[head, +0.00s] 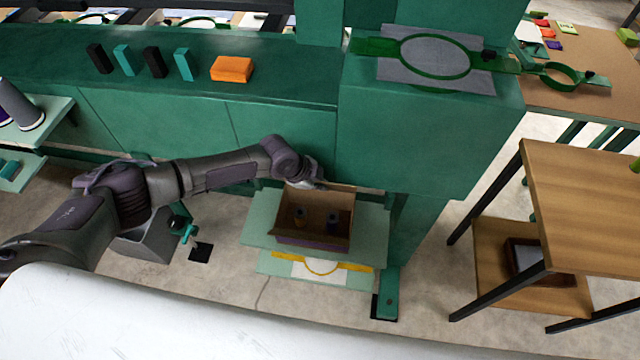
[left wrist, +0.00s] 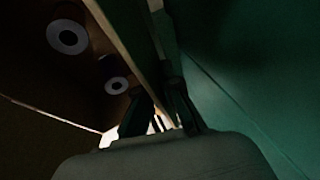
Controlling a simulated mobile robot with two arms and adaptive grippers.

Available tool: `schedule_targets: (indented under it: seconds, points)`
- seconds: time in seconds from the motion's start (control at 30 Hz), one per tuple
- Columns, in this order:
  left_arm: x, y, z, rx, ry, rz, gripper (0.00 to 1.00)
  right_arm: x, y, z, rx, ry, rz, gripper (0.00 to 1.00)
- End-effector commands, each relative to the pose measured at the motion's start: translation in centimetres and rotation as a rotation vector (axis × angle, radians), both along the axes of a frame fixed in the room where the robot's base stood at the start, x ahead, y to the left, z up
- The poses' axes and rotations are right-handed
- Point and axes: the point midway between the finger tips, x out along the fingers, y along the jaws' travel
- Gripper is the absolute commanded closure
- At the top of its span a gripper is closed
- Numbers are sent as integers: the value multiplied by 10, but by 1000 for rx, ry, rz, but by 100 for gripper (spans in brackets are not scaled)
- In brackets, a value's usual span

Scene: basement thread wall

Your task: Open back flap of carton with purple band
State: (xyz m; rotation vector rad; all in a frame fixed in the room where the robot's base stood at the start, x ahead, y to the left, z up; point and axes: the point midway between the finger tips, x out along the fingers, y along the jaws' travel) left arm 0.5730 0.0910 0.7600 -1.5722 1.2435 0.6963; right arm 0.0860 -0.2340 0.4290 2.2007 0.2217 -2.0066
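The open-topped carton (head: 315,240) with a purple band low on its front sits on a pale green shelf in the head view. Its brown inside shows two dark spools (head: 332,220). In the left wrist view, the carton's cardboard (left wrist: 128,38) stands at the fingers, with pale-ended spools (left wrist: 68,37) inside to the left. My left gripper (head: 312,184) is at the back edge of the carton, over its back flap. In the left wrist view, its dark fingers (left wrist: 160,100) lie on either side of a cardboard edge; whether they press on it is unclear. My right gripper is out of view.
A green machine box (head: 430,135) overhangs behind and right of the carton, and a green cabinet front (head: 285,130) stands behind it. A lower shelf with a yellow-edged item (head: 322,268) lies below. A wooden table (head: 590,200) stands to the right.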

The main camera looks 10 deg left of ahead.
Motion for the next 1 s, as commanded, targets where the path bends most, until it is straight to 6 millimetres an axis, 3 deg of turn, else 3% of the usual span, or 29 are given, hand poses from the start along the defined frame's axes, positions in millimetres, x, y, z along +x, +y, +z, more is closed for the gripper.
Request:
schedule_targets:
  seconds: [0.17,0.33,0.73,1.0]
  points:
    - [-1,0,-1,0,2,0,100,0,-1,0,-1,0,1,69]
    - [-1,0,-1,0,1,1,71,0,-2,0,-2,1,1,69]
    - [-2,4,6,-1,-1,2,71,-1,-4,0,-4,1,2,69]
    - [-18,23,51,0,-3,0,71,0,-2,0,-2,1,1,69]
